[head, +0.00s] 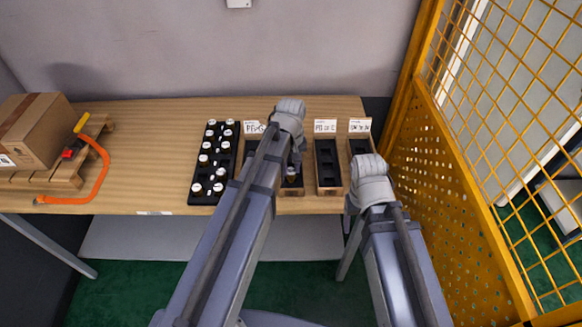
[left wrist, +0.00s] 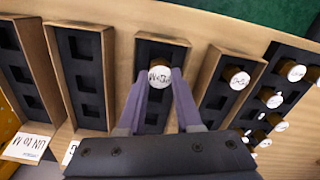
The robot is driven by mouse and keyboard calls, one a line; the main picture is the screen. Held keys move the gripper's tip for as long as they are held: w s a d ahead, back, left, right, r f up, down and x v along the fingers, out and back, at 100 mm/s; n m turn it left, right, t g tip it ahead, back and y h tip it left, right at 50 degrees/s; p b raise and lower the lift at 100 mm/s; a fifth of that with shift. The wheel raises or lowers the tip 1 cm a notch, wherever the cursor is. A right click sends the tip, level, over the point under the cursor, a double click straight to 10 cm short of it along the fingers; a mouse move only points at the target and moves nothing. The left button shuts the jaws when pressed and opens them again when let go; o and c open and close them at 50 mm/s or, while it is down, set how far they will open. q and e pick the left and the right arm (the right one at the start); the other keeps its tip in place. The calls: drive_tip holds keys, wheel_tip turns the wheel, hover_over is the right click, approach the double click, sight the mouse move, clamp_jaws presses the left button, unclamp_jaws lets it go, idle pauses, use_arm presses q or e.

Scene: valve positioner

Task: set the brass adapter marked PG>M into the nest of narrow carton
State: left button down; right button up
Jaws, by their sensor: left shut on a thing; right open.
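A brass adapter with a white marked cap (left wrist: 160,77) is between the fingers of my left gripper (left wrist: 163,82). Its marking is too small to read surely. It is over or in the near-end nest of a narrow carton (left wrist: 184,43); I cannot tell whether it is seated. In the head view this adapter (head: 291,173) shows below my left gripper (head: 296,160). My left arm hides much of that carton and its label. My right gripper (head: 349,207) is open, in front of the cartons on the right.
The neighbouring carton holds another capped adapter (left wrist: 237,77). Two cartons on the other side, one (head: 318,182) labelled, look empty. A black tray (head: 194,192) holds several adapters. A box (head: 35,130) on a pallet is at left. A yellow mesh fence (head: 425,165) stands at right.

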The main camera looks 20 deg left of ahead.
use_arm(q)
drive_tip(key=shift+f, duration=0.1)
idle(0.3)
drive_tip(key=shift+f+b, duration=0.35)
drive_tip(key=shift+b, duration=0.15)
drive_tip(key=shift+f+b, duration=0.95)
idle(0.4)
drive_tip(key=c, duration=0.5)
unclamp_jaws()
drive_tip(key=shift+r, duration=0.15)
wheel_tip(320, 180, up, 8)
drive_tip(key=p, duration=0.8)
drive_tip(key=shift+f, duration=0.2)
